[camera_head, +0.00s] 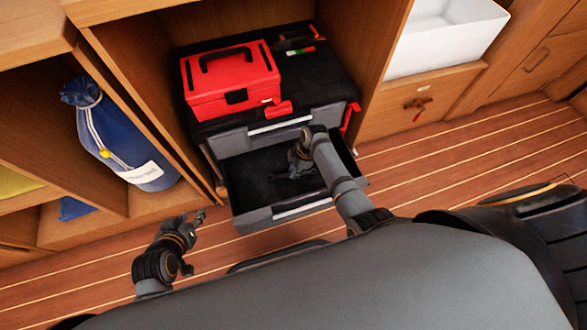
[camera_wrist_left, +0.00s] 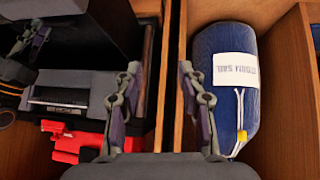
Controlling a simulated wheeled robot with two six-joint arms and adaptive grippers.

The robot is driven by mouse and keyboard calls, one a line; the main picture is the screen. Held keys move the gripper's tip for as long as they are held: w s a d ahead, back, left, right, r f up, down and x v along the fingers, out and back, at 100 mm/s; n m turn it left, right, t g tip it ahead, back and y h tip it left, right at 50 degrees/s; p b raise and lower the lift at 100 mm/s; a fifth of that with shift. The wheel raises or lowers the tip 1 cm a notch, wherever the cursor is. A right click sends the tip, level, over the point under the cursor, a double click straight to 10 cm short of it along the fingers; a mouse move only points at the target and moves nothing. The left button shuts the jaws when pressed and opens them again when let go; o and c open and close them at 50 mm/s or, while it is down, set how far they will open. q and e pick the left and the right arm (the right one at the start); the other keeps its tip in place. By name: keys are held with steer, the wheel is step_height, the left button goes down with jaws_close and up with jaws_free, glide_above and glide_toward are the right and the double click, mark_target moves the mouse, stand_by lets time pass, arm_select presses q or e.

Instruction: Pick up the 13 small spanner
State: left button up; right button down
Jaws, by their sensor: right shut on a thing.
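My right gripper (camera_head: 284,176) is down inside the open dark drawer (camera_head: 245,205) of the tool chest. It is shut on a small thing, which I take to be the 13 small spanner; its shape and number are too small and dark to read. No other spanner can be made out in the drawer. My left gripper (camera_head: 202,215) is left of the drawer, low over the floor. In the left wrist view its fingers (camera_wrist_left: 161,85) are apart with nothing between them.
A blue sail bag (camera_head: 125,145) stands in the left cubby. A white bin (camera_head: 440,40) is at upper right. The plank floor (camera_head: 430,175) to the right is clear.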

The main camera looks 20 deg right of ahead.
arm_select(q)
steer(key=s+f+g, duration=0.3)
steer(key=s+f, duration=0.1)
steer(key=s, duration=0.2)
arm_select(e)
steer(key=shift+r+p, duration=0.35)
steer(key=shift+r, duration=0.5)
arm_select(q)
step_height(320, 180, up, 6)
steer(key=s+a+g+p, duration=0.1)
steer(key=g+p, duration=0.2)
steer(key=p, duration=0.2)
steer(key=shift+s+a+y, duration=0.2)
steer(key=shift+a+y, duration=0.1)
steer(key=shift+y, duration=0.1)
arm_select(e)
step_height(320, 180, up, 11)
